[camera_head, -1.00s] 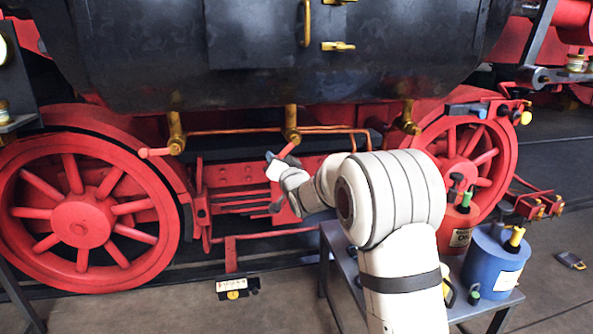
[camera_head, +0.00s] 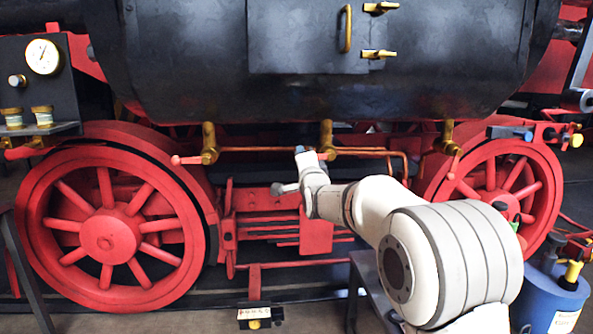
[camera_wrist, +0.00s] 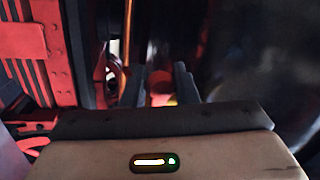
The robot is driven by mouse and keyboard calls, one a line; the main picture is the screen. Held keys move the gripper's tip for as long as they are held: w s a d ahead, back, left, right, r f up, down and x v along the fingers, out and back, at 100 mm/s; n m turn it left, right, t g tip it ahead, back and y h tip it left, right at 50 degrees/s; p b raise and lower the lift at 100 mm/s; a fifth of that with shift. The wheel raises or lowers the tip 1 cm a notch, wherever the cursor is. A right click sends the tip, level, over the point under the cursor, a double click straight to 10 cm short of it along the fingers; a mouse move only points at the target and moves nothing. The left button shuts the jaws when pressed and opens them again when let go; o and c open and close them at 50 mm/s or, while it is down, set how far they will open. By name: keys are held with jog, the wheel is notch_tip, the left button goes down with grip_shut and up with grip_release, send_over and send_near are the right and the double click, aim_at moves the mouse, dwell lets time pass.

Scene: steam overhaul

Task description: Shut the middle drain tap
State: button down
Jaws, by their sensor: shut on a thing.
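The middle drain tap (camera_head: 326,135) is a brass fitting hanging under the dark boiler, with a short red lever (camera_head: 322,156) at its lower end. My gripper (camera_wrist: 159,86) is at this lever, and its two dark fingers are shut on it. The red lever end (camera_wrist: 162,90) shows between the fingers in the wrist view. My wrist partly hides the lever in the head view, so its exact angle is hard to tell. The left tap (camera_head: 209,143) has its red lever out to the left. The right tap's lever (camera_head: 453,166) hangs down.
Copper pipes (camera_head: 262,149) run close beside the taps. Red spoked wheels (camera_head: 108,236) stand at left and right, with red framework (camera_head: 270,220) between them. A blue can (camera_head: 550,300) is at lower right. A gauge panel (camera_head: 40,85) stands at upper left.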

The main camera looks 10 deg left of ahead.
jog(key=shift+d+r+m, duration=0.1)
jog(key=shift+r+m, duration=0.25)
jog(key=shift+m, duration=0.05)
jog(key=c, duration=1.6)
grip_release()
jog(key=o, duration=0.3)
jog(key=shift+s+r, duration=0.1)
jog(key=shift+s, duration=0.05)
jog(key=shift+o, duration=0.7)
jog(key=v, duration=0.7)
jog(key=shift+s+f+b, duration=0.25)
jog(key=shift+s+b, duration=0.05)
jog(key=shift+s, duration=0.05)
jog(key=shift+d, duration=0.1)
